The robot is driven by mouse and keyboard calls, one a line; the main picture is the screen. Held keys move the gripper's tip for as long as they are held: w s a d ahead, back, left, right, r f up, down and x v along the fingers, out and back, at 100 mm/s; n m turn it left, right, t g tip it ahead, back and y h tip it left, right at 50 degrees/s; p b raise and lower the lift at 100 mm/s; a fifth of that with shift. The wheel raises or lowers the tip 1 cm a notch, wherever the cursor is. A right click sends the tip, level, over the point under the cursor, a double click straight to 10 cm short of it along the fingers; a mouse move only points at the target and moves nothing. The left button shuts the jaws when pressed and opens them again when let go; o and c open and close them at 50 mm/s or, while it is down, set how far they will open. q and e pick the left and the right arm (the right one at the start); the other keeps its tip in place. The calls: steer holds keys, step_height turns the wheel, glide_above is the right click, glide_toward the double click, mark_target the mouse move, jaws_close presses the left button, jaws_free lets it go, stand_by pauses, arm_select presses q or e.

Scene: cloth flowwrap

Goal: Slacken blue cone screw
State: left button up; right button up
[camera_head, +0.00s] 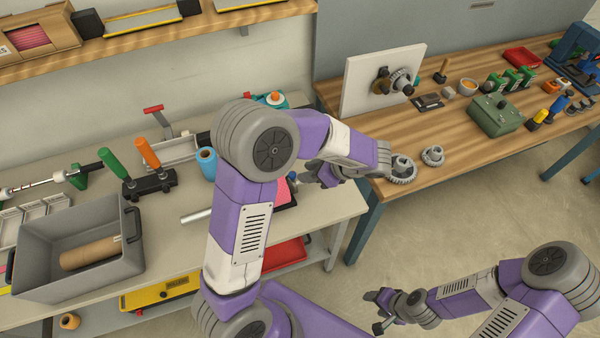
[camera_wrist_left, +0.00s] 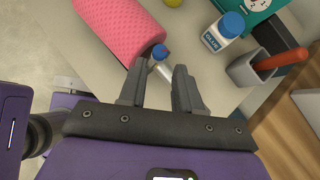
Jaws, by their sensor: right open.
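The blue cone (camera_wrist_left: 160,51) sits at the near end of a pink textured roll (camera_wrist_left: 122,28) in the left wrist view. It has a small red part on its side that I cannot make out clearly. A pale metal shaft (camera_wrist_left: 165,70) sticks out of the cone towards me. My left gripper (camera_wrist_left: 160,75) is open, its fingers either side of the shaft end, just short of the cone; contact cannot be told. In the head view my left gripper (camera_head: 306,180) is beside the roll, which my arm mostly hides. My right gripper (camera_head: 373,311) is open and empty, low over the floor.
A labelled bottle (camera_wrist_left: 223,32) and a grey holder with an orange-handled tool (camera_wrist_left: 252,68) stand to the right in the wrist view. A grey bin (camera_head: 128,262) fills the bench's left front. The wooden table (camera_head: 440,165) at right carries gears and a green box.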

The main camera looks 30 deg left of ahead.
mark_target(294, 175)
arm_select(q)
steer(key=b+x, duration=0.1)
steer(key=x, duration=0.4)
steer(key=shift+d, duration=0.1)
jaws_close()
